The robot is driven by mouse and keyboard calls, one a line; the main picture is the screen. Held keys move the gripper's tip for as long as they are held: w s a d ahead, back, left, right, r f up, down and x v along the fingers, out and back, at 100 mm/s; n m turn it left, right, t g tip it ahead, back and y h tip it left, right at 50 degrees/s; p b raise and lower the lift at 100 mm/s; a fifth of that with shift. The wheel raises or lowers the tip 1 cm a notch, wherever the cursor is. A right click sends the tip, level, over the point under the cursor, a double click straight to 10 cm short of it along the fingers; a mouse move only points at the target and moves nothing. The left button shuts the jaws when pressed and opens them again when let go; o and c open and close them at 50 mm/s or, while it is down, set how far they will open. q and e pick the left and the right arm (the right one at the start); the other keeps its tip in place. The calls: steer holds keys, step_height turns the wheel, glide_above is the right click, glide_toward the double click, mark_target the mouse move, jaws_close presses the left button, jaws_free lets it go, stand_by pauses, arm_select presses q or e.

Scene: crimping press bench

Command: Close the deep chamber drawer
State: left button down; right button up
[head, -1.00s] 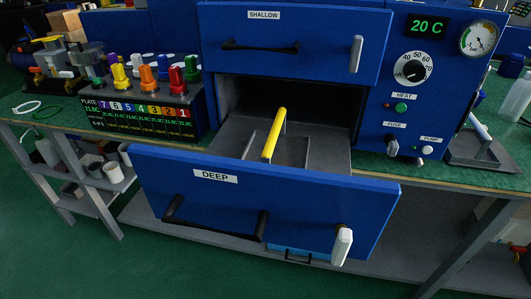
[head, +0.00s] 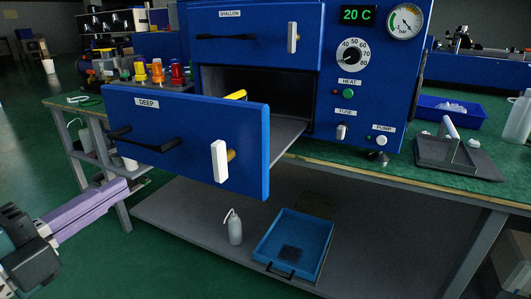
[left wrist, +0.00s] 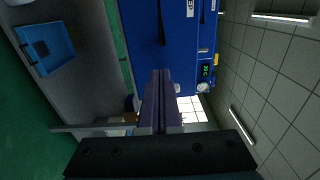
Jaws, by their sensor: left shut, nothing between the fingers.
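The deep drawer (head: 190,125), with a blue front marked DEEP, stands pulled out of the blue chamber (head: 368,95) in the head view. A black bar handle (head: 142,141) and a white latch (head: 219,160) are on its front. The yellow handle (head: 236,95) of something inside shows above its edge. My left gripper (head: 120,187), with purple fingers, is shut and empty, low and left of the drawer front. In the left wrist view, the fingers (left wrist: 158,75) point towards the drawer front (left wrist: 143,40); I cannot tell the gap. My right gripper is out of view.
The shallow drawer (head: 265,50) above is shut. A grey plate with a white handle (head: 450,150) and a blue bin (head: 450,112) stand on the bench at right.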

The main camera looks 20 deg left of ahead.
mark_target(189, 145)
arm_select(q)
steer(key=w, duration=0.3)
steer(key=w+b, duration=0.1)
steer(key=w, duration=0.7)
steer(key=shift+w+d, duration=0.15)
steer(key=shift+d, duration=0.25)
steer(key=shift+w+b, duration=0.3)
steer(key=shift+w, duration=0.25)
